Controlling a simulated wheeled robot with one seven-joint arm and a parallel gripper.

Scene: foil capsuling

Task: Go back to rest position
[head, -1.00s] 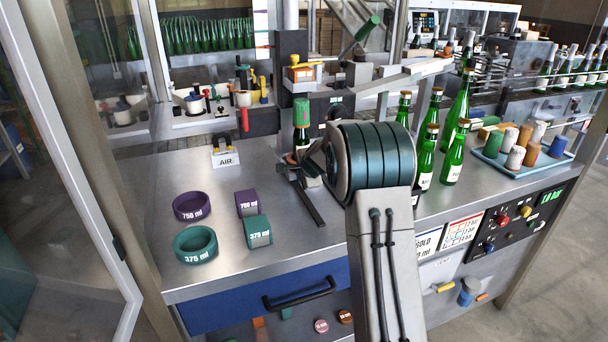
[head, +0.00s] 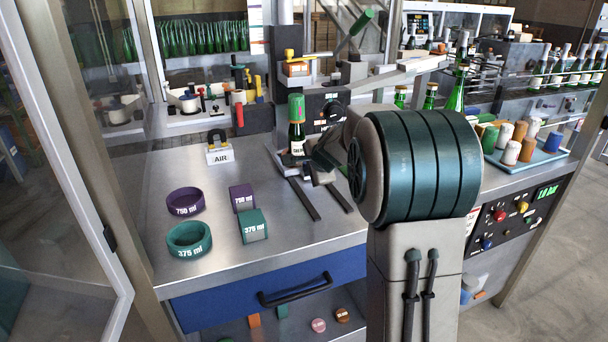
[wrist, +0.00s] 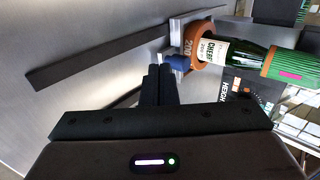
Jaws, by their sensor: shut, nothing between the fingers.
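My gripper (wrist: 160,84) is shut and empty; its two dark fingers are pressed together in the wrist view. In the head view my gripper (head: 318,168) is partly hidden by my own arm, just right of the bottle. The green bottle (head: 297,134) stands upright at the machine with a green capsule (head: 296,107) over its neck. The wrist view shows the bottle (wrist: 246,54), its green capsule (wrist: 290,68) and an orange ring (wrist: 201,46) marked 200 around its base. The fingers point toward the ring and a blue knob (wrist: 177,62), seemingly apart from both.
Bottles (head: 430,97) and a blue tray (head: 540,158) of capsules are at right. Dark rails (head: 304,199) lie before the bottle.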

